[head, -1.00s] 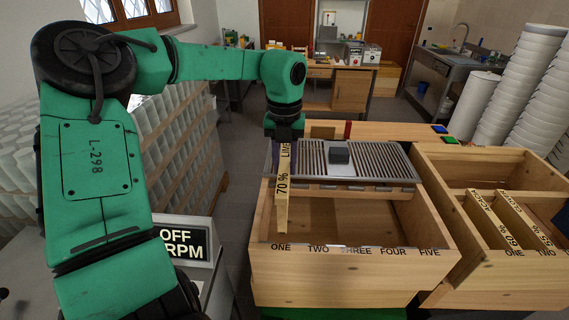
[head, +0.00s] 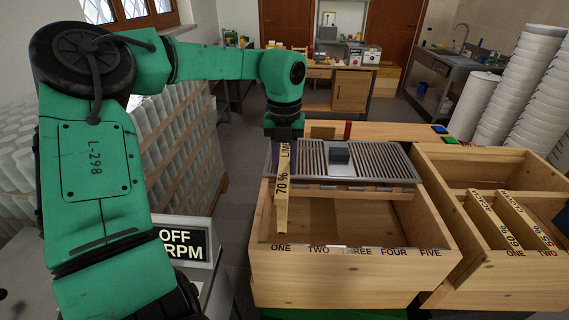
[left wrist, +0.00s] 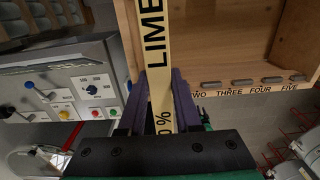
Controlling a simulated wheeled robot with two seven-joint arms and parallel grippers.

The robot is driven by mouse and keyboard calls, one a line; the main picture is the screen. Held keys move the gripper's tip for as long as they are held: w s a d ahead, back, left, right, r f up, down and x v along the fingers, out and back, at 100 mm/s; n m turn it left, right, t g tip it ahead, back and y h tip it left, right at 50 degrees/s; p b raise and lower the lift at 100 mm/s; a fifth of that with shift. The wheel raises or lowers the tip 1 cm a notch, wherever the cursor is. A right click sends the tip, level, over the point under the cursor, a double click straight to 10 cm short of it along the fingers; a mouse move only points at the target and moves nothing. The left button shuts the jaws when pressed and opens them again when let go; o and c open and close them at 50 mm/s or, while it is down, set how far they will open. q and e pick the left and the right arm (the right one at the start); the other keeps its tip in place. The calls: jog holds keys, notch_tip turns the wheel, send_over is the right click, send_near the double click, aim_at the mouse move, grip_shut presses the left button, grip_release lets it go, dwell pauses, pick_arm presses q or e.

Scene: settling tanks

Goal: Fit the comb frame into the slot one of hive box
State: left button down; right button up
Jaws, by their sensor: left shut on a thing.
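The comb frame (head: 282,205) is a pale wooden bar lettered LIME and 70 %. My left gripper (head: 284,140) is shut on it and holds it at the left side of the open hive box (head: 350,276). In the left wrist view the purple fingers (left wrist: 160,100) grip the bar (left wrist: 156,45) from both sides. The bar's near end is above the label ONE on the box's front wall; whether it touches the box I cannot tell. Labels TWO to FIVE run to the right. The bar hides the label ONE in the left wrist view.
A slatted metal grid (head: 365,163) with a dark block (head: 340,154) covers the hive box's back part. A second wooden box (head: 500,280) with several labelled frames stands close on the right. A panel reading OFF RPM (head: 184,244) stands left of the hive box.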

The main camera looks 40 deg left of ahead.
pick_arm(q)
notch_tip(320, 180, down, 15)
jog(key=b, duration=1.2)
jog(key=shift+f+b, duration=0.15)
jog(key=shift+b, duration=0.15)
dwell(4.6)
jog(key=c, duration=0.5)
grip_release()
notch_tip(320, 180, up, 15)
jog(key=shift+f+b, duration=0.15)
jog(key=shift+b, duration=0.35)
